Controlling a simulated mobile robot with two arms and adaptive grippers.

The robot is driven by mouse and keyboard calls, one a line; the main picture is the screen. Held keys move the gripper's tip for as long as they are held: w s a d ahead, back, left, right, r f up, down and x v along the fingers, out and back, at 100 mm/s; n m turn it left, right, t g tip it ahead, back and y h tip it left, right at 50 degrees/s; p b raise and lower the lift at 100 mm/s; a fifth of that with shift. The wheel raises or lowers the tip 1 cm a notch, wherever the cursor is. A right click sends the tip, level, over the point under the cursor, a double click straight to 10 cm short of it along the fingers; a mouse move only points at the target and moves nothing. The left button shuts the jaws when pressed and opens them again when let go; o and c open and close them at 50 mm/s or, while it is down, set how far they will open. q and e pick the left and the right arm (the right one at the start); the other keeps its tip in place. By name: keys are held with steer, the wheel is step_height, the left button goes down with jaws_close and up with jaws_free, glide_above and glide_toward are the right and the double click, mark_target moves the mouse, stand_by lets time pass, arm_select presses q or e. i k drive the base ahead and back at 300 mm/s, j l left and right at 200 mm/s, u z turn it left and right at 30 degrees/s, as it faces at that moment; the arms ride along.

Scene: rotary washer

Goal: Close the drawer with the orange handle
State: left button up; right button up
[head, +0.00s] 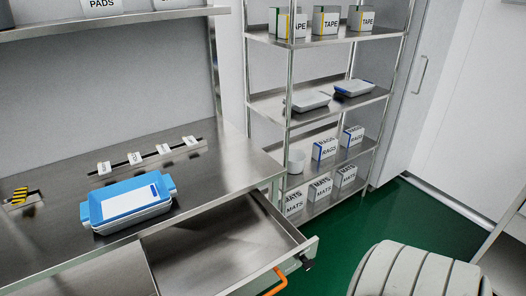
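The drawer (222,246) under the steel worktop is pulled open, and its inside looks empty. Its front panel (299,255) faces the lower right. The orange handle (276,282) is on the outside of that front, partly cut off by the bottom edge of the head view. A small dark part (307,264) sits on the front near the handle. Neither of my grippers is in view.
A blue-and-white tray (128,203) stands on the worktop (215,195) above the drawer. A rail with small labelled tags (135,158) lies behind it. A steel shelf rack (340,158) with boxes stands beyond. Green floor (335,240) shows to the drawer's right.

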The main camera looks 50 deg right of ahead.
mark_target(243, 245)
steer(key=l, duration=1.35)
